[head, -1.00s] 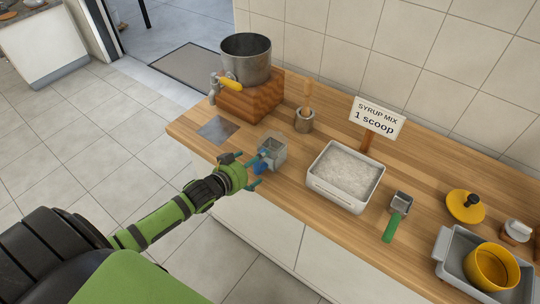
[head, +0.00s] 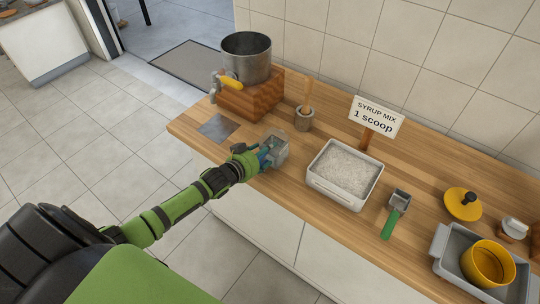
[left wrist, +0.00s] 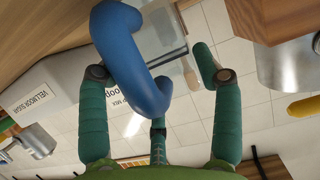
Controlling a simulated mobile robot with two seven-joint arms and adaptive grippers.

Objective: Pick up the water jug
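The water jug (head: 278,147) is a clear, greyish square vessel with a blue handle. It stands upright on the wooden counter, left of the white tub. Its blue handle fills the middle of the left wrist view (left wrist: 135,62), with part of the clear body (left wrist: 165,35) behind it. My left gripper (head: 262,158) is at the handle side of the jug. In the left wrist view its green fingers (left wrist: 155,85) are spread apart, with the handle between them and gaps showing on the right. My right gripper is out of view.
A white tub of white granules (head: 318,184), a green-handled scoop (head: 395,215) and a grey tray (head: 450,267) with a yellow cup (head: 489,264) are to the right. A steel pot with a tap (head: 246,60) stands on a wooden block (head: 250,99) behind. A pestle pot (head: 304,122) is near the jug.

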